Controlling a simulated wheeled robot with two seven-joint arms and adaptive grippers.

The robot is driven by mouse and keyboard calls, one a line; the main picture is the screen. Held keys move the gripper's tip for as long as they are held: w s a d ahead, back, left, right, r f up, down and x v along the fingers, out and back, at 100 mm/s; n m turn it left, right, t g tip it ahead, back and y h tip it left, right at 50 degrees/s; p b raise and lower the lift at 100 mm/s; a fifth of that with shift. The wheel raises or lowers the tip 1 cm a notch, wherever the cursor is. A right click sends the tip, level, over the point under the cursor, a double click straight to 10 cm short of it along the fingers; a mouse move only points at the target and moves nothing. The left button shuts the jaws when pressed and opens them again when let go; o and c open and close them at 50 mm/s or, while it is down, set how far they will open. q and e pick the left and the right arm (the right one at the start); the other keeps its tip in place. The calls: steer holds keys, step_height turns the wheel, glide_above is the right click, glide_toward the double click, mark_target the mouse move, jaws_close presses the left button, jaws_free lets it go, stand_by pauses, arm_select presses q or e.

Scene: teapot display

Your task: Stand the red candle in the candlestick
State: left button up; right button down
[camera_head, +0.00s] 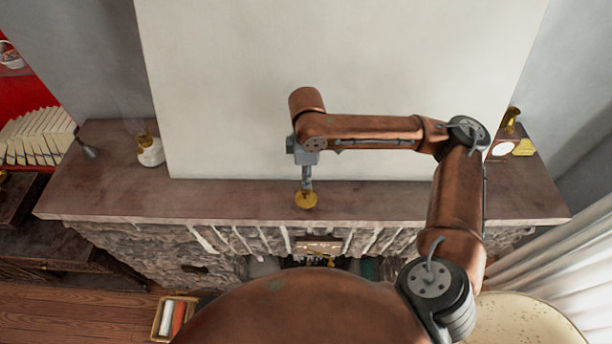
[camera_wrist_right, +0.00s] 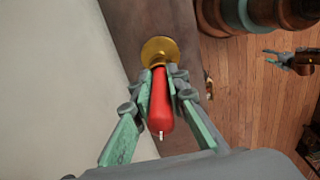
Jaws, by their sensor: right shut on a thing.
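The gold candlestick (camera_head: 306,202) stands on the mantel near its front edge. In the right wrist view its round gold top (camera_wrist_right: 159,46) shows just beyond the fingers. My right gripper (camera_head: 306,184) points down right above it. It is shut on the red candle (camera_wrist_right: 160,104), with the wick end towards the wrist camera. The candle's far end meets the gold top in the picture; I cannot tell whether it is seated or just above. In the head view the candle is hidden. A grey gripper, apparently my left one (camera_wrist_right: 284,58), shows small over the floor; its jaws are unclear.
The brown mantel (camera_head: 400,197) is clear on both sides of the candlestick. A white-and-gold vessel (camera_head: 150,151) stands at its left, a small clock (camera_head: 503,148) at its right. A large pale panel (camera_head: 230,90) rises behind. A box (camera_head: 157,324) with red and white items is below left.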

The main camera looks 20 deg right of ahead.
steer(key=shift+f, duration=0.45)
steer(key=shift+s+f, duration=0.25)
steer(key=c, duration=1.8)
jaws_free()
steer(key=shift+f, duration=0.1)
steer(key=shift+w, duration=0.1)
steer(key=shift+w+r, duration=0.1)
steer(key=shift+r, duration=0.2)
step_height(320, 180, up, 12)
steer(key=shift+f, duration=0.1)
